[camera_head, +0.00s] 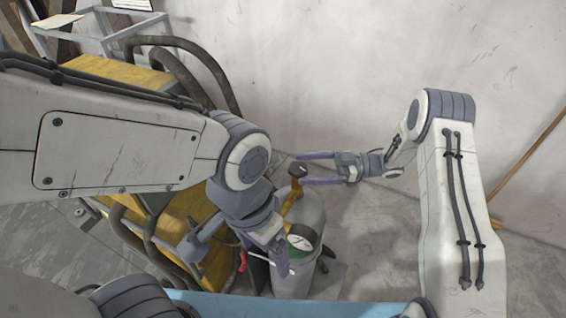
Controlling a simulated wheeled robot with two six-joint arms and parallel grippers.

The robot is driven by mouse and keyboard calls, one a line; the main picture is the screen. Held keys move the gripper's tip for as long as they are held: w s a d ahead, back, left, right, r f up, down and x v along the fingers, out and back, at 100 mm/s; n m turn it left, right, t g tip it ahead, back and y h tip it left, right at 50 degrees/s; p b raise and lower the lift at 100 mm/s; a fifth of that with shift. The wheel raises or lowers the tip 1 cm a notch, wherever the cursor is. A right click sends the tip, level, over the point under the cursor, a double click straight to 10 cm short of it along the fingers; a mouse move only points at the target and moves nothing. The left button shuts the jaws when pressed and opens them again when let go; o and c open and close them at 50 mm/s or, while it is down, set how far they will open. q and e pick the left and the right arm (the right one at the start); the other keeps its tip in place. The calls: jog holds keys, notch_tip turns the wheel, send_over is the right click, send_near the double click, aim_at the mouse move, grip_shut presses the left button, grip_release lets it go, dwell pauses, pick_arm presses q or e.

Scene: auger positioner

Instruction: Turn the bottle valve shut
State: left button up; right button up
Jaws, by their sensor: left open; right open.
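The grey gas bottle (309,213) stands upright at the centre of the head view, with a green and white label on its front. Its brass valve (291,203) rises at the top and carries a dark knob (298,170). My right gripper (301,169) comes in from the right, open, with its two purple fingers above and below the knob in the picture. I cannot tell whether they touch it. My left gripper (281,262) points downward, open, in front of the bottle's left side. Its wrist hides part of the bottle's surroundings.
Yellow machinery (190,225) with thick dark hoses (215,75) stands to the left. A small red part (243,261) shows beside my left gripper. A pale wall (330,70) is behind, and a light blue edge (350,308) lies at the bottom. Floor right of the bottle looks clear.

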aim_at(292, 168)
jog(key=a, duration=0.1)
jog(key=a+p, duration=0.1)
jog(key=a, duration=0.1)
jog(key=a+p, duration=0.1)
jog(key=shift+s+a+r, duration=0.15)
jog(key=shift+s+r, duration=0.05)
jog(key=shift+s, duration=0.1)
jog(key=shift+a+f, duration=0.2)
jog(key=shift+a, duration=0.5)
jog(key=shift+s, duration=0.1)
jog(key=c, duration=1.4)
